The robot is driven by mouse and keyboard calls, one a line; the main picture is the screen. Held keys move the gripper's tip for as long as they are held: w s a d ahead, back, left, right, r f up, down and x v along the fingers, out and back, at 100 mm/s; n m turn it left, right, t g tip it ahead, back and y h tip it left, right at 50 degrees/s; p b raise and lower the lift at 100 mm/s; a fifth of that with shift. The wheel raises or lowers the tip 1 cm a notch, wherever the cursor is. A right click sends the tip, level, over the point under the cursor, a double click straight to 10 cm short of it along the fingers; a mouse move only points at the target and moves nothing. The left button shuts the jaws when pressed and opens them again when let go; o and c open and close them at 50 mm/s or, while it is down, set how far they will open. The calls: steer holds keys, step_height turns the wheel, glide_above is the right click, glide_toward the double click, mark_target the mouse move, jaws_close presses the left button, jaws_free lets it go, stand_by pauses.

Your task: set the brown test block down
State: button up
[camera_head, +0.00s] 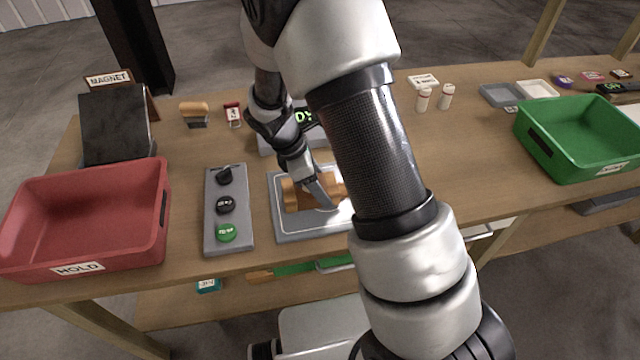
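The brown test block (292,196) shows as orange-brown parts on both sides of my gripper's grey finger, over the grey plate (284,232) with a white outline. My gripper (322,192) points down at the block, with a finger in front of its middle. The other finger is hidden, so I cannot tell whether the gripper is shut on it. I cannot tell if the block touches the plate. My arm hides the plate's right part.
Left of the plate is a grey button panel (228,243) with black and green buttons. A red HOLD bin (160,205) stands at the left, a green bin (567,170) at the right. Behind the plate is a display (304,117), partly hidden. Two white bottles (445,96) stand right of my arm.

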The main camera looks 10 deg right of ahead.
steer(key=o, duration=1.2)
steer(key=p+v, duration=0.1)
steer(key=v, duration=1.1)
steer(key=s+d+r+m+t+y, duration=0.1)
steer(key=s+d+r+m, duration=0.1)
steer(key=s+r+m, duration=0.3)
steer(key=s+d+r+m+t+y, duration=0.1)
steer(key=d+r+m, duration=0.1)
steer(key=r, duration=0.5)
steer(key=s+d+r+m+t+y, duration=0.1)
steer(key=s+r+m, duration=0.2)
steer(key=s+m, duration=0.2)
steer(key=s+d+r+m+t+y, duration=0.1)
steer(key=s+r+m+t, duration=0.1)
steer(key=s+m, duration=0.4)
steer(key=shift+s+d+r+t, duration=0.3)
steer(key=shift+s+r, duration=0.4)
steer(key=shift+s, duration=0.15)
